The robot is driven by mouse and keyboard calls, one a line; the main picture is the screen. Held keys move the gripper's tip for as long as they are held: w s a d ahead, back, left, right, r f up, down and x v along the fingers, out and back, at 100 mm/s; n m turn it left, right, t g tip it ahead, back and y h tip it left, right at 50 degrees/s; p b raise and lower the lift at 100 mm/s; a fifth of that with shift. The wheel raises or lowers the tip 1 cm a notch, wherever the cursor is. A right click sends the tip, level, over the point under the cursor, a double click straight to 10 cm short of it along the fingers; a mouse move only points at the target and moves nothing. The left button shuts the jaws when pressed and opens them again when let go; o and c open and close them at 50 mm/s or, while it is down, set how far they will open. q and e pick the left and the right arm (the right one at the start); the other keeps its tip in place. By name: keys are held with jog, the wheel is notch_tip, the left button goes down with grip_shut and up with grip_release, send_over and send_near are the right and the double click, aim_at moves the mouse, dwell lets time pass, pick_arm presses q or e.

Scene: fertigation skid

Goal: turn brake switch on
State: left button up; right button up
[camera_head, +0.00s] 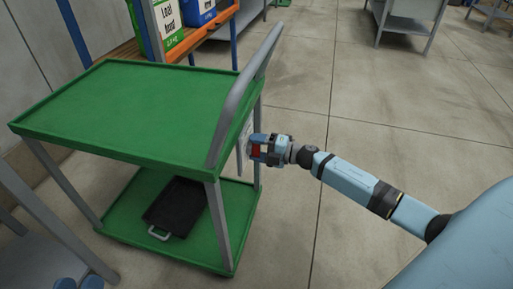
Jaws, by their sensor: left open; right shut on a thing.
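A green two-shelf cart (130,105) with a grey push handle (245,90) stands at the left. A pale upright plate (243,148) is on its right end, below the handle. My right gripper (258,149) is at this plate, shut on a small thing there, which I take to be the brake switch. A bit of red shows at the fingers; the fingers hide most of the switch, so its position cannot be told.
A black tray (175,207) with a light handle lies on the cart's lower shelf. An orange shelf (200,38) with labelled containers stands behind the cart. A grey surface (30,235) is at the lower left. The floor (400,140) to the right is clear.

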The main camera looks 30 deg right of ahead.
jog(key=n+b, duration=0.1)
jog(key=n, duration=0.4)
jog(key=shift+n+b, duration=0.3)
jog(key=n+b, duration=0.1)
jog(key=n, duration=0.1)
jog(key=shift+r+n, duration=0.1)
jog(key=shift+n, duration=0.3)
pick_arm(q)
jog(key=shift+w+d+f+m+g+b, duration=0.2)
jog(key=shift+f+g, duration=0.35)
jog(key=shift+f, duration=0.8)
jog(key=shift+s+a+f+m+g+b, duration=0.1)
jog(key=shift+f+g+b, duration=0.3)
jog(key=shift+f, duration=0.9)
pick_arm(e)
jog(key=shift+r+n, duration=0.1)
jog(key=shift+n, duration=0.7)
pick_arm(q)
jog(key=shift+d+g, duration=0.1)
jog(key=shift+g, duration=0.15)
jog(key=shift+r, duration=0.15)
pick_arm(e)
jog(key=o, duration=0.9)
